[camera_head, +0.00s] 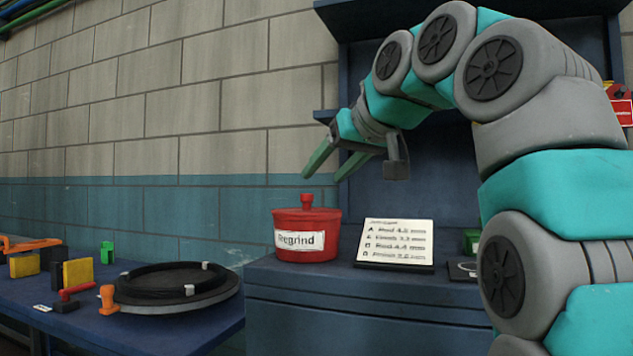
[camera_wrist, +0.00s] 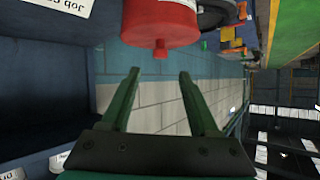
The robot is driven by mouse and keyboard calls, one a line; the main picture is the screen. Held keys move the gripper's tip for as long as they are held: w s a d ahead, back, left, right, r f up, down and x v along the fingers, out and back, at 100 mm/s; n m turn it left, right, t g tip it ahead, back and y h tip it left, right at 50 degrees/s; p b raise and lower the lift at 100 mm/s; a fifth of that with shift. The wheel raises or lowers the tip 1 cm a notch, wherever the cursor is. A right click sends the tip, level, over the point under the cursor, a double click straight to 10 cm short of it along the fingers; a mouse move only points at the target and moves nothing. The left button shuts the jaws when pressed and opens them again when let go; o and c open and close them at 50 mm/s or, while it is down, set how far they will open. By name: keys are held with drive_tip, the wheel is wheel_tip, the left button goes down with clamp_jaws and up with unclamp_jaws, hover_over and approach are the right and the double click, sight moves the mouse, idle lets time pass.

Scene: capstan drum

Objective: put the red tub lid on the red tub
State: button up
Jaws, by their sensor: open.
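The red tub (camera_head: 330,236) stands upright on the dark blue cabinet top, with a white "Regrind" label on its front. The red tub lid (camera_head: 307,213) lies level on its mouth, with its round knob upward; I see no clear gap between them. My gripper (camera_head: 323,176) is open and empty, above and slightly right of the lid knob, with its green fingers pointing down and left. In the wrist view, the lid (camera_wrist: 160,39) and the tub (camera_wrist: 140,15) are beyond the open fingertips of my gripper (camera_wrist: 159,74), apart from them.
A white printed card (camera_head: 395,243) stands right of the tub. A lower blue table (camera_head: 150,333) at left holds a dark round disc with a black ring (camera_head: 165,279), yellow blocks (camera_head: 78,272) and orange and green pieces. A block wall (camera_head: 200,130) is behind.

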drive_tip(key=v, duration=0.5)
drive_tip(key=shift+s+d+r+p, duration=0.1)
drive_tip(key=shift+s+p, duration=0.05)
drive_tip(key=shift+p, duration=0.15)
drive_tip(key=shift+s, duration=0.1)
